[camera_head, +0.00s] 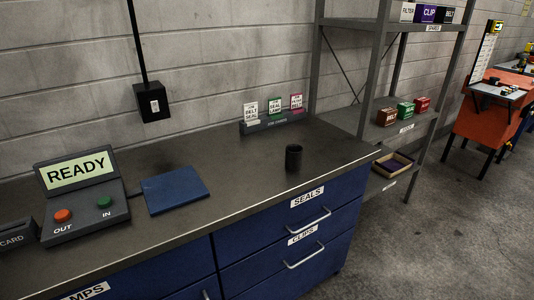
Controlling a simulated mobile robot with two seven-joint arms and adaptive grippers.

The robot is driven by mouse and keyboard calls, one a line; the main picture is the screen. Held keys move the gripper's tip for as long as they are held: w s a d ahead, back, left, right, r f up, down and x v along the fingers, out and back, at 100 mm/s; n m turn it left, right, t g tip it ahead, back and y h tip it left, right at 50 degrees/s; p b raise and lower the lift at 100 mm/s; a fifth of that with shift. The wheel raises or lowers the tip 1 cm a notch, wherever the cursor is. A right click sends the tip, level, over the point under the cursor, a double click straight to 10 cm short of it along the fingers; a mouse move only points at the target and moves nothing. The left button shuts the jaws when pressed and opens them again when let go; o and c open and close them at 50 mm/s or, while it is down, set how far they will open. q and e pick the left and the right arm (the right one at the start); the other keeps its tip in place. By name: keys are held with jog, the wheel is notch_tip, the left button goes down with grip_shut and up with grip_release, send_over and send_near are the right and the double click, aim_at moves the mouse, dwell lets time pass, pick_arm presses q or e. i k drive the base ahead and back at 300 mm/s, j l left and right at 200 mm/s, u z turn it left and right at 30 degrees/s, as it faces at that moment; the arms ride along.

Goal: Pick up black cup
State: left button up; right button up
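The black cup (293,158) stands upright on the dark workbench top (240,195), near its right end and close to the front edge above the drawer marked SEALS. Nothing touches the cup. Neither of my grippers shows in the head view.
A blue mat (175,190) lies left of the cup, beside a console (80,195) reading READY. A card rack (270,122) stands behind the cup by the wall. Grey shelving (412,130) rises past the bench's right end. The bench around the cup is clear.

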aim_at(294, 158)
jog(key=i+l+u, duration=0.15)
jog(key=l+u, duration=0.2)
jog(key=i+l+u, duration=0.15)
jog(key=l+u, duration=0.25)
